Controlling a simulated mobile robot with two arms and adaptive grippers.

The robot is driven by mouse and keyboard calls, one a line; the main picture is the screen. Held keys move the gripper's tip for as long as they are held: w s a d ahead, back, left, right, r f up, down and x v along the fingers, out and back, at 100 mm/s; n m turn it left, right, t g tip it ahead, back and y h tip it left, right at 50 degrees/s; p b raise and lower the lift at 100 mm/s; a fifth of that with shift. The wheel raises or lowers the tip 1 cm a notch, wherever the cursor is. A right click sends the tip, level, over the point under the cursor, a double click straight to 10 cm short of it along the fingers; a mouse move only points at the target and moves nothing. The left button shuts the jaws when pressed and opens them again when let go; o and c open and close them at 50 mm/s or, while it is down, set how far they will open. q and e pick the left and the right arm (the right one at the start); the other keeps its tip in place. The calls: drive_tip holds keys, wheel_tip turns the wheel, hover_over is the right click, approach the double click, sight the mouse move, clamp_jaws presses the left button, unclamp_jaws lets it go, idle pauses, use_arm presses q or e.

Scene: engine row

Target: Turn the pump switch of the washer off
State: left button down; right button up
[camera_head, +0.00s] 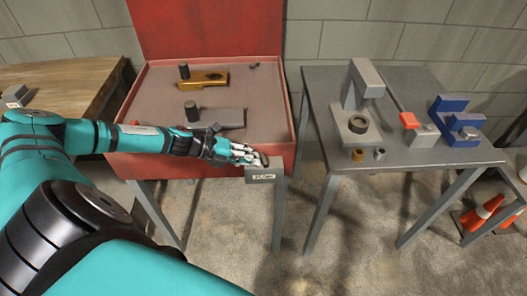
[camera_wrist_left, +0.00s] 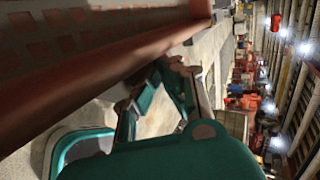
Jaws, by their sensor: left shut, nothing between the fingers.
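The red parts washer (camera_head: 285,105) stands open, with its lid raised at the back. A small grey panel (camera_head: 262,175) with a short label, seemingly the pump switch panel, sits at its front right corner. A small dark knob (camera_head: 264,159) just above the label is partly hidden by my fingers. My left gripper (camera_head: 254,158) reaches in from the left along the front rim. It is shut and empty, with its fingertips at the knob; I cannot tell if they touch. In the left wrist view the washer's red edge (camera_wrist_left: 110,60) fills the upper left. My right gripper is not visible.
Metal parts, one gold (camera_head: 205,79) and one grey (camera_head: 222,118), lie in the washer. A grey table (camera_head: 400,155) at right holds a grey stand (camera_head: 360,105), a blue bracket (camera_head: 455,120) and small pieces. A wooden bench (camera_head: 65,80) is at left.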

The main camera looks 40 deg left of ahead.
use_arm(q)
drive_tip(key=shift+a, duration=0.1)
idle(0.5)
drive_tip(key=shift+a, duration=0.15)
idle(0.3)
